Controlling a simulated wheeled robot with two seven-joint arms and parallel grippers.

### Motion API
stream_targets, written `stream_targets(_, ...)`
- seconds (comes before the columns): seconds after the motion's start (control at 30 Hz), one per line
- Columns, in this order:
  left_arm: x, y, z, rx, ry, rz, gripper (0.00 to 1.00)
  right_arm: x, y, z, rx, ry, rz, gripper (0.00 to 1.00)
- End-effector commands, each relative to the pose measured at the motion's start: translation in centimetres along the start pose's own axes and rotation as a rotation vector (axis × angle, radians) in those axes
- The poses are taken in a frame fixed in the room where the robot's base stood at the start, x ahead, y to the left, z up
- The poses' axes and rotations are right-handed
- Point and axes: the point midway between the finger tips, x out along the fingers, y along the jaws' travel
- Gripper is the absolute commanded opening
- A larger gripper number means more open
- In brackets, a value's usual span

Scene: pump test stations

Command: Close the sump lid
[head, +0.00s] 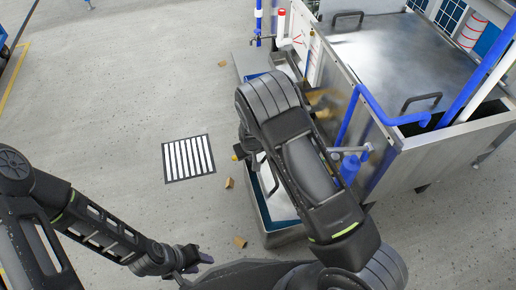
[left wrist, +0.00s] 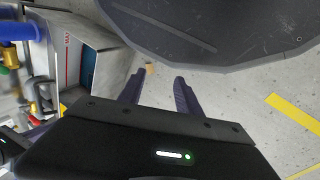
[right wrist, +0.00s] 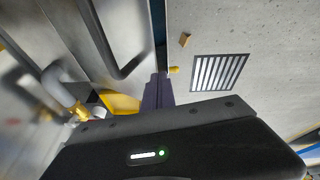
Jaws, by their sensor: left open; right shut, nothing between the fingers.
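A low sump trough (head: 289,236) stands on the floor beside the big tank, with teal inner walls. A pale metal panel, apparently its lid (head: 283,205), shows in it beside my right arm, with a teal gap along the left edge. In the right wrist view the lid (right wrist: 135,80) carries a dark bar handle (right wrist: 118,70), close to the left of my right gripper (right wrist: 158,78). That gripper is shut and empty; the head view mostly hides it behind the arm. Contact with the handle cannot be told. My left gripper (head: 200,258) is open and empty; its fingers also show in the left wrist view (left wrist: 160,88).
The steel tank (head: 385,60) with two handles and blue pipes (head: 352,110) stands close on the right. A floor grate (head: 189,158) and several small brown blocks (head: 240,242) lie to the left. The floor farther left is open.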

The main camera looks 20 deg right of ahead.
Motion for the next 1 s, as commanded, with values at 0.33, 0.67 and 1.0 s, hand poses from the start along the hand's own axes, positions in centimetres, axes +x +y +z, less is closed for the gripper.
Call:
stream_targets(0.33,3.4,-1.7,-0.5,-0.009,0.012,-0.006,0.41,6.2,-3.2,1.7,-0.063,-0.025,0.180,0.00)
stream_targets(0.67,5.8,-3.3,-1.4,-0.021,0.033,-0.016,0.41,9.6,-4.5,2.7,-0.061,-0.026,0.176,0.00)
stream_targets(1.0,6.0,-3.6,-1.6,-0.023,0.037,-0.018,0.41,10.0,-4.7,2.9,-0.061,-0.026,0.176,0.00)
